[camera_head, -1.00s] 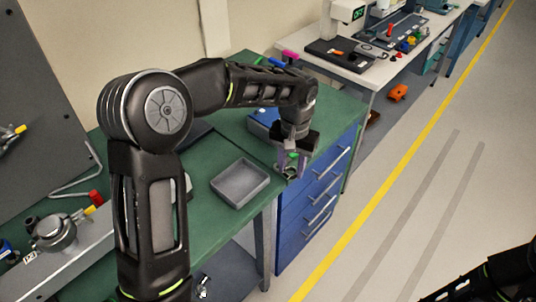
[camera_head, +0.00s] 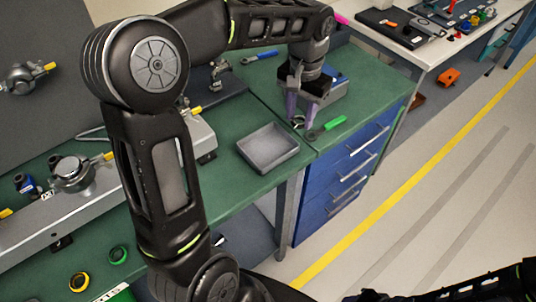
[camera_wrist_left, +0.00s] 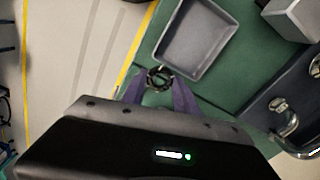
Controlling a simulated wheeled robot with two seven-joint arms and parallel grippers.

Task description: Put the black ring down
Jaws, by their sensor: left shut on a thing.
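My left gripper (camera_head: 300,118) is shut on the black ring (camera_head: 299,122), low over the right part of the green bench. In the left wrist view the black ring (camera_wrist_left: 160,78) is between the purple fingertips of my left gripper (camera_wrist_left: 158,82), with its round opening showing. The grey tray (camera_head: 268,148) lies to the left of the gripper in the head view and beyond it in the wrist view (camera_wrist_left: 195,38). I cannot tell whether the ring touches the bench. My right arm enters at the bottom right, and its fingers do not show.
A green-handled tool (camera_head: 333,123) lies just right of the gripper. Blue drawers (camera_head: 345,175) are below the bench edge. A green ring (camera_head: 119,255) and a yellow ring (camera_head: 79,282) are at lower left.

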